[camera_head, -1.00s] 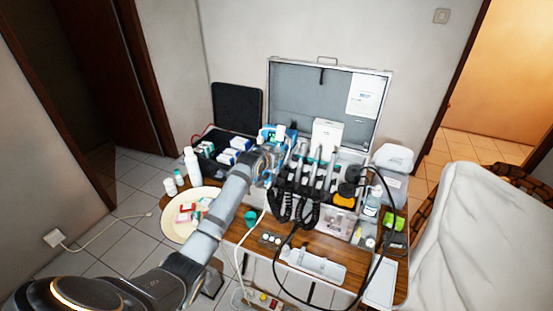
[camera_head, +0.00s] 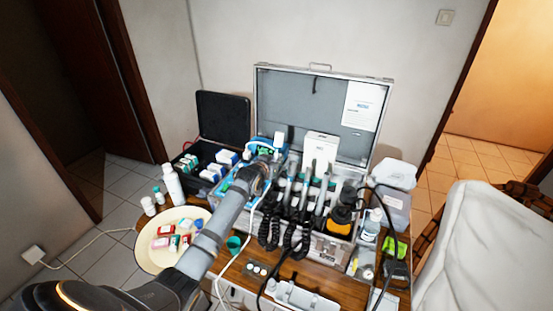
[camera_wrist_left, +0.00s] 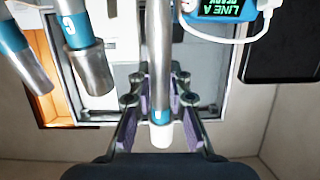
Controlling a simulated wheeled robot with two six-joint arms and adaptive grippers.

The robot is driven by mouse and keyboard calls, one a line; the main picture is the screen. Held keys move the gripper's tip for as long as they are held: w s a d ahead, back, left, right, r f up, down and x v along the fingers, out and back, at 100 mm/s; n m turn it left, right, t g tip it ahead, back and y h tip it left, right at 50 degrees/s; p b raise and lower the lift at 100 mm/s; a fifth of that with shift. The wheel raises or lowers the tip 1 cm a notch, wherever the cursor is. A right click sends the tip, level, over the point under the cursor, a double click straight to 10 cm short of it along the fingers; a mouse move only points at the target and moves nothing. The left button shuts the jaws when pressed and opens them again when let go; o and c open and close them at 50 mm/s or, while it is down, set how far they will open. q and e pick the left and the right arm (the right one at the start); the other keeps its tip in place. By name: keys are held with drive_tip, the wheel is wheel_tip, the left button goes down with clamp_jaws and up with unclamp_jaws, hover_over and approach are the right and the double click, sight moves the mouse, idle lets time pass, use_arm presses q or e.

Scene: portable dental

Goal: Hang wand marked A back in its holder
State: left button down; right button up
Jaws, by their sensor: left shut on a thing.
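My left gripper (camera_wrist_left: 159,103) is shut on a metal wand (camera_wrist_left: 159,55) with a blue band and a white tip, seen between its purple pads in the left wrist view. I cannot read the held wand's mark. A second wand marked C (camera_wrist_left: 82,45) and another blue-banded wand (camera_wrist_left: 22,50) are to its left, apart from the gripper. A blue unit's screen (camera_wrist_left: 216,8) reads "LINE A". In the head view the left gripper (camera_head: 266,168) is at the left end of the wand row (camera_head: 306,190); its fingers are partly hidden there. Whether the held wand touches its holder cannot be told.
The open metal case (camera_head: 325,82) stands behind the wands. Black coiled hoses (camera_head: 291,238) hang in front. A cream plate (camera_head: 150,256) with small packets is at the left. Bottles (camera_head: 369,225) crowd the right side of the wooden table.

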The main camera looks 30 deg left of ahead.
use_arm(q)
drive_tip(key=shift+s+f, duration=0.2)
drive_tip(key=shift+f, duration=0.5)
drive_tip(key=shift+r, duration=0.3)
drive_tip(key=shift+s+f, duration=0.3)
use_arm(e)
drive_tip(key=shift+w+f, duration=0.1)
use_arm(q)
drive_tip(key=shift+f, duration=0.35)
use_arm(e)
drive_tip(key=shift+w+a, duration=0.15)
use_arm(q)
drive_tip(key=shift+s+d+f+b, duration=0.15)
drive_tip(key=shift+s+f, duration=0.2)
drive_tip(key=shift+f, duration=0.55)
drive_tip(key=shift+s+a+f+b, duration=0.15)
drive_tip(key=shift+s+f, duration=0.2)
drive_tip(key=shift+f, duration=0.5)
use_arm(e)
drive_tip(key=shift+f, duration=0.45)
use_arm(q)
drive_tip(key=shift+d+f, duration=0.1)
drive_tip(key=shift+f, duration=0.05)
use_arm(e)
drive_tip(key=shift+f, duration=0.1)
